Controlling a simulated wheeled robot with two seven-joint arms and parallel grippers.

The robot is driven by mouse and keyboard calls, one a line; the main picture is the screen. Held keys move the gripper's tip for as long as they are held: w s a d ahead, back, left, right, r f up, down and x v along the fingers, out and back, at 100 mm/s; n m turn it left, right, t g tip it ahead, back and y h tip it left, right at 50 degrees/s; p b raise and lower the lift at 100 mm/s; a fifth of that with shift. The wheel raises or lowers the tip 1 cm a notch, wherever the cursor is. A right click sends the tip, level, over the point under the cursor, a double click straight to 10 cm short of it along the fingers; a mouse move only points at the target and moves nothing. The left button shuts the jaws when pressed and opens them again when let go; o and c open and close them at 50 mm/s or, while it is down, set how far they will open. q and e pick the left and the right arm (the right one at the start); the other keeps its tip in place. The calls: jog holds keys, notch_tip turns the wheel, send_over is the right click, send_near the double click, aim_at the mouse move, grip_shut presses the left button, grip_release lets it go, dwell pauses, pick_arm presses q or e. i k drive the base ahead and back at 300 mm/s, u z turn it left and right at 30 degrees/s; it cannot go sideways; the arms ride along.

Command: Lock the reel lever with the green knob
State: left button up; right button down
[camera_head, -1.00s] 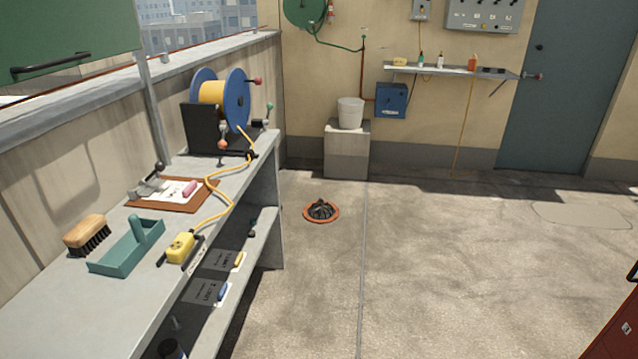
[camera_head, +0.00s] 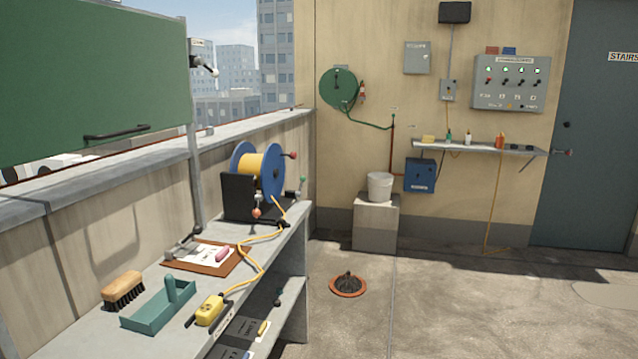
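The cable reel (camera_head: 257,174), with blue flanges and yellow cable, stands in a black frame at the far end of the workbench. A lever with a green knob (camera_head: 302,181) rises at the right side of the reel's base. A red knob (camera_head: 257,212) shows at the front of the base, and a dark red knob (camera_head: 292,155) sticks out from the reel's upper right. Yellow cable runs from the reel along the bench to a yellow connector box (camera_head: 210,309). Whether the green-knob lever is locked cannot be told. Neither of my grippers is in view.
The bench (camera_head: 180,344) also holds a brush (camera_head: 123,288), a teal tray (camera_head: 160,308) and a clipboard (camera_head: 206,257). A green panel (camera_head: 90,70) hangs at the left. A floor drain (camera_head: 348,285) and a bucket on a block (camera_head: 376,222) lie beyond. The floor at the right is open.

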aim_at(302, 178)
jog(key=z, duration=0.7)
jog(key=i, duration=1.75)
jog(key=u, duration=0.35)
jog(key=i, duration=1.35)
jog(key=u, duration=1.35)
jog(key=i, duration=0.25)
jog(key=u, duration=0.2)
